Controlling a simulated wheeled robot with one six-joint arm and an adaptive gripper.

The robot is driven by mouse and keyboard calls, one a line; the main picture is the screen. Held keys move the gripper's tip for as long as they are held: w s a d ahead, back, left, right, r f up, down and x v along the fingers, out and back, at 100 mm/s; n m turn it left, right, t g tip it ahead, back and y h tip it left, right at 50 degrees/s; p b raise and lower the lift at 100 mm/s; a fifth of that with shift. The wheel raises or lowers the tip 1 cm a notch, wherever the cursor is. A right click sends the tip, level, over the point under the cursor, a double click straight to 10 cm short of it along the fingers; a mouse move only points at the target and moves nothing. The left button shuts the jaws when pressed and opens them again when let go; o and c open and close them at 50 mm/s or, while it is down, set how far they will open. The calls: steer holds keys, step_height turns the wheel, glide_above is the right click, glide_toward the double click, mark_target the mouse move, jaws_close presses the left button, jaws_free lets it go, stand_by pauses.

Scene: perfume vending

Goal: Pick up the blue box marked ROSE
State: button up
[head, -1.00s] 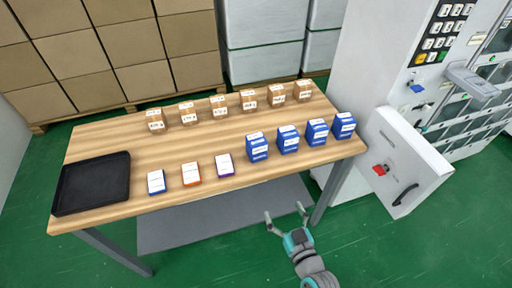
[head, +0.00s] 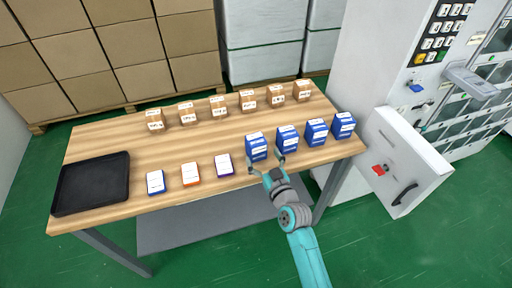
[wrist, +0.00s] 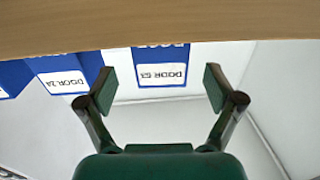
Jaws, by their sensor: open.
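Four blue boxes stand in a row at the right of the table's front; I cannot read ROSE on any. My open gripper (head: 266,164) is at the front edge, just before the leftmost blue box (head: 256,147). The others are the second (head: 287,139), third (head: 315,132) and rightmost (head: 343,126). The wrist view is upside down. There a blue box (wrist: 160,53) with a white label starting DOOR lies beyond and between the fingers of my empty gripper (wrist: 158,90). Another blue box (wrist: 65,68), also labelled DOOR, is to its left.
White-fronted boxes with blue (head: 155,182), orange (head: 190,174) and purple (head: 224,165) edges stand left of the blue row. Small brown boxes line the table's back. A black tray (head: 122,185) is at the left. A white machine with an open door (head: 405,165) stands right.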

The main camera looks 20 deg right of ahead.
mark_target(259, 152)
steer(key=shift+w+a+f, duration=0.1)
steer(key=shift+w+a, duration=0.05)
steer(key=shift+w, duration=1.2)
steer(key=shift+w+a+f, duration=0.1)
steer(key=shift+w, duration=1.2)
steer(key=c, duration=1.3)
